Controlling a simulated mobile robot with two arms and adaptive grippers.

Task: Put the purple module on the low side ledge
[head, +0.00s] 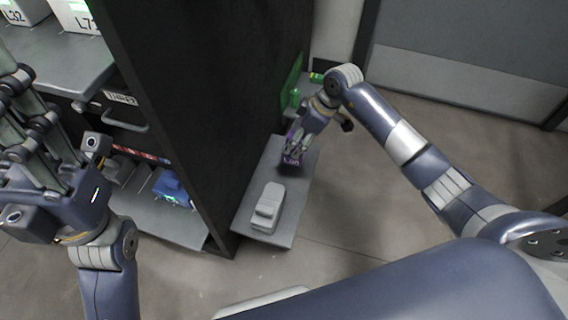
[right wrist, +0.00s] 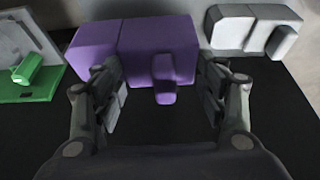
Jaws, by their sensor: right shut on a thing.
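The purple module (head: 291,158) is at the far part of the low grey side ledge (head: 249,213), beside the tall black cabinet wall. My right gripper (head: 297,146) is shut on it from above. In the right wrist view the purple module (right wrist: 165,45) sits between the two fingers of my right gripper (right wrist: 163,100), with a small purple block protruding from its face. I cannot tell whether its underside touches the ledge. My left gripper (head: 52,125) is at the left, in front of the shelves; its finger opening is unclear.
A light grey module (head: 267,208) lies on the near part of the ledge; it also shows in the right wrist view (right wrist: 262,28). A green piece (head: 295,97) is beyond the ledge. A blue item (head: 172,187) lies on a lower shelf. Open floor is to the right.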

